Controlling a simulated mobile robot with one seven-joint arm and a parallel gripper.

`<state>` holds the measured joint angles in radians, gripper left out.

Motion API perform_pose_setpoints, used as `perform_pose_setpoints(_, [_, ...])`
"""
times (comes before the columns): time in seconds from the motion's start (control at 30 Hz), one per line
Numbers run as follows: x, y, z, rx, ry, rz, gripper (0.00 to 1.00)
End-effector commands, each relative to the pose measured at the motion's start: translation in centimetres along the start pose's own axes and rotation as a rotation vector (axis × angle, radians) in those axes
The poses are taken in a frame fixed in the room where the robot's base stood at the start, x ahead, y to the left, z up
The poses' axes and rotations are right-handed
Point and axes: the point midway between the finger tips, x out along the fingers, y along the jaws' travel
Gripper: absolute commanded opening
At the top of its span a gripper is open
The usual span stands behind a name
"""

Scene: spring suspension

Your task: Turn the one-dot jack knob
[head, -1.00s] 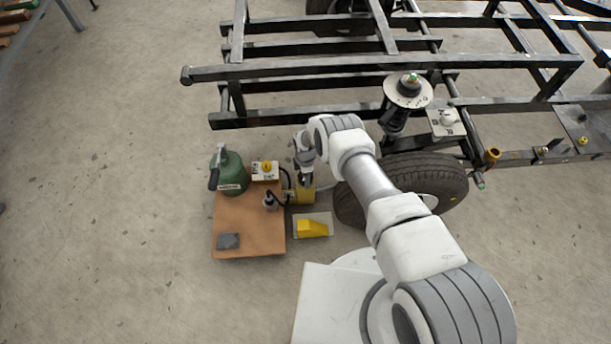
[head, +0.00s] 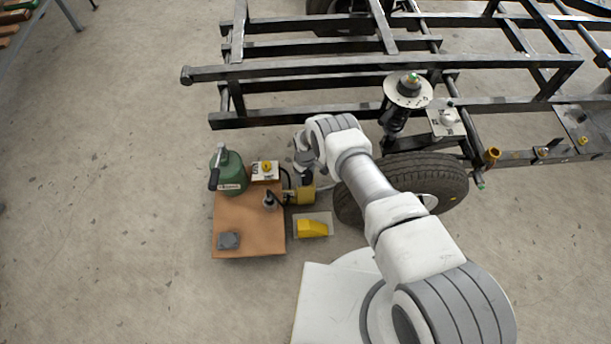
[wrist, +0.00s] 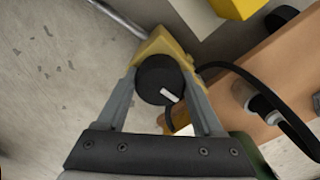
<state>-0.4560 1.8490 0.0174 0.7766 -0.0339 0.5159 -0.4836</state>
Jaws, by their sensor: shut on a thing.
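The jack knob (wrist: 158,80) is a round black knob with a white mark, on top of a yellow jack body (wrist: 162,45) in the wrist view. My gripper (wrist: 161,86) has one finger on each side of the knob and is shut on it. I cannot make out any dots on it. In the head view the yellow jack (head: 303,196) stands at the right edge of a brown board, left of the tyre. My gripper (head: 304,181) comes down over it from above, and the knob is hidden there.
A yellow wedge (head: 312,229) lies in front of the jack. The tyre (head: 425,180) and black frame (head: 330,75) are close by.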

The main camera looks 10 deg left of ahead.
Motion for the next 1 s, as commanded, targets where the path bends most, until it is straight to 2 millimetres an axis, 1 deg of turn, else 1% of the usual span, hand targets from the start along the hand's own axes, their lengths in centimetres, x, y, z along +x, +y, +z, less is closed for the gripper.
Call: perform_pose_setpoints(1.0, [-0.01, -0.03, 0.05, 0.967, -0.002, 0.001, 0.13])
